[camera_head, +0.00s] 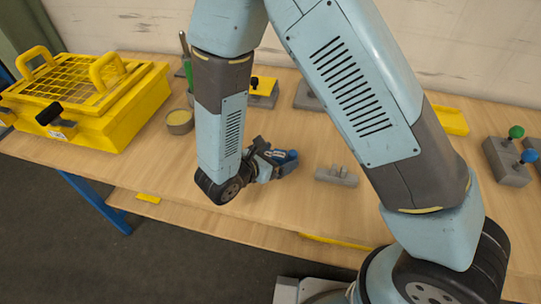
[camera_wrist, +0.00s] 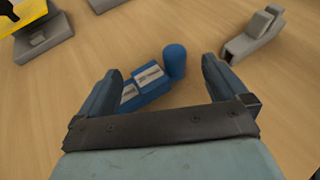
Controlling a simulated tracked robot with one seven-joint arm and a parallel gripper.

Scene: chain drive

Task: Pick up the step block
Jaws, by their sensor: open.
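A blue stepped block with pale labelled faces and a round blue post at one end, which looks like the step block, lies on the wooden table in the wrist view (camera_wrist: 150,78). In the head view it shows partly at my gripper's tip (camera_head: 289,158). My gripper (camera_wrist: 160,67) is open, with its two dark fingers on either side of the blue block in the picture. The round post shows beyond the fingertips. My gripper also shows low over the table in the head view (camera_head: 276,160). Part of the block is hidden behind my gripper's body. I cannot tell whether the fingers touch it.
A grey block with upright pieces (camera_head: 336,176) lies to the right, also in the wrist view (camera_wrist: 254,35). A yellow caged box (camera_head: 120,115) stands left, with a round tin (camera_head: 180,122) beside it. Grey blocks with green and blue knobs (camera_head: 507,162) stand far right.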

